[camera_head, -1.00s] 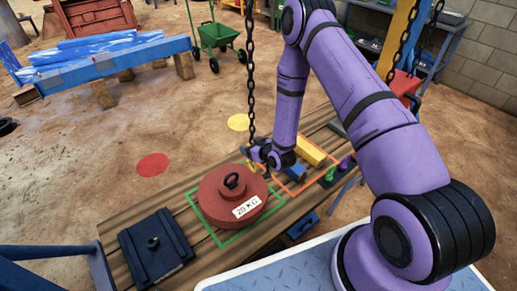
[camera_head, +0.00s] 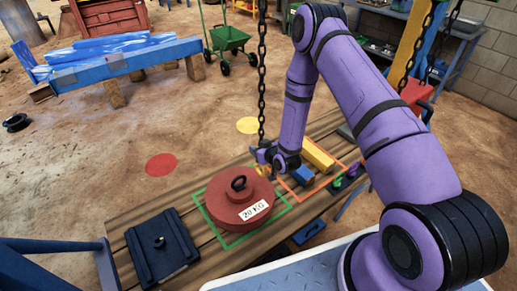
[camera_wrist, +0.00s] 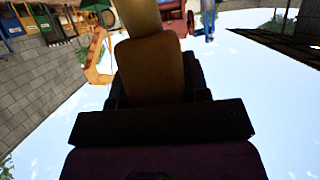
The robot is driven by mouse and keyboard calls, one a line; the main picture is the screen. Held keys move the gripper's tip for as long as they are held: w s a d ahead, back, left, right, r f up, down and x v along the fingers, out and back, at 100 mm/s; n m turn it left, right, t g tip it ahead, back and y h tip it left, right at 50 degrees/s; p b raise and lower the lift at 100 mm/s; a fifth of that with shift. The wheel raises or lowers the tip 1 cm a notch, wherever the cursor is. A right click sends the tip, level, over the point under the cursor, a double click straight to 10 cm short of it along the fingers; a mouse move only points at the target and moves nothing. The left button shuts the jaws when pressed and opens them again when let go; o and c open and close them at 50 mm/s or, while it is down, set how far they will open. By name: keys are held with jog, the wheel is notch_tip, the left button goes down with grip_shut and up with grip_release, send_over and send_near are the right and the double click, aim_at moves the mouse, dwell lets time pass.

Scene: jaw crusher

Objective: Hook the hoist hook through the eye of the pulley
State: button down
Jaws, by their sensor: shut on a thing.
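The hoist hook is a small yellow hook (camera_head: 263,169) at the lower end of a black hanging chain (camera_head: 262,75). My gripper (camera_head: 267,156) is at the chain's lower end, shut on the hook's yellow-brown body, which fills the space between the jaws in the wrist view (camera_wrist: 150,70). An orange curved hook part (camera_wrist: 97,62) shows left of it there.
The wooden bench (camera_head: 125,222) carries a dark blue plate (camera_head: 160,246) at the left. A yellow bar (camera_head: 318,156), a blue block (camera_head: 303,175) and small green and purple pieces (camera_head: 345,178) lie to the right. Red (camera_head: 161,165) and yellow (camera_head: 248,125) discs mark the ground.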

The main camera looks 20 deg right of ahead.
jog(key=s+d+r, duration=0.1)
jog(key=s+d, duration=0.2)
jog(key=s, duration=0.7)
jog(key=shift+d+r, duration=0.15)
jog(key=shift+r, duration=0.1)
dwell(1.0)
dwell(0.3)
jog(key=s+a, duration=0.4)
jog(key=a, duration=0.6)
jog(key=shift+a, duration=0.15)
dwell(1.6)
jog(key=shift+w+a+f, duration=0.1)
jog(key=shift+w+a, duration=0.15)
jog(key=shift+w, duration=0.45)
jog(key=shift+w+a+f, duration=0.1)
jog(key=shift+w+a, duration=0.1)
jog(key=shift+w, duration=0.5)
jog(key=shift+w+a+f, duration=0.1)
jog(key=shift+w+a, duration=0.15)
jog(key=shift+w, duration=0.45)
jog(key=shift+w, duration=0.15)
